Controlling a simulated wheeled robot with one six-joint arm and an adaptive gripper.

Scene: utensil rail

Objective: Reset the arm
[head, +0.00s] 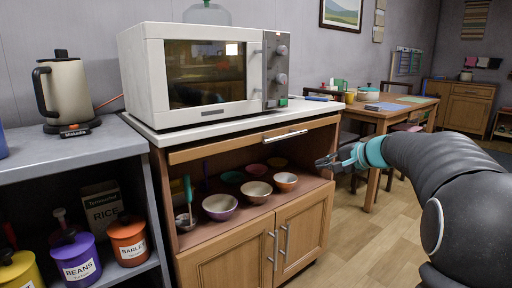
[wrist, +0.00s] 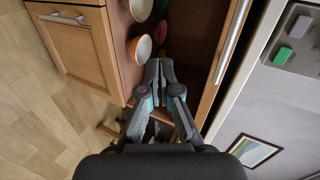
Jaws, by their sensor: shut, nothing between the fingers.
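My arm comes in from the right of the head view, and my gripper (head: 324,163) is in front of the right end of the open shelf of the wooden cabinet. In the wrist view my gripper (wrist: 160,70) has its fingers together, with nothing between them. The fingertips point toward the shelf opening, near its edge. An orange-rimmed bowl (head: 286,181) is left of the fingertips in the head view; it also shows in the wrist view (wrist: 140,48). I cannot tell how far the fingertips are from the shelf.
A microwave (head: 205,75) stands on the cabinet top. Several bowls, including a purple one (head: 220,207), sit on the shelf. Left is a grey counter (head: 70,147) with a kettle (head: 66,90). A wooden table (head: 385,115) stands behind. Floor (head: 370,235) is open below my arm.

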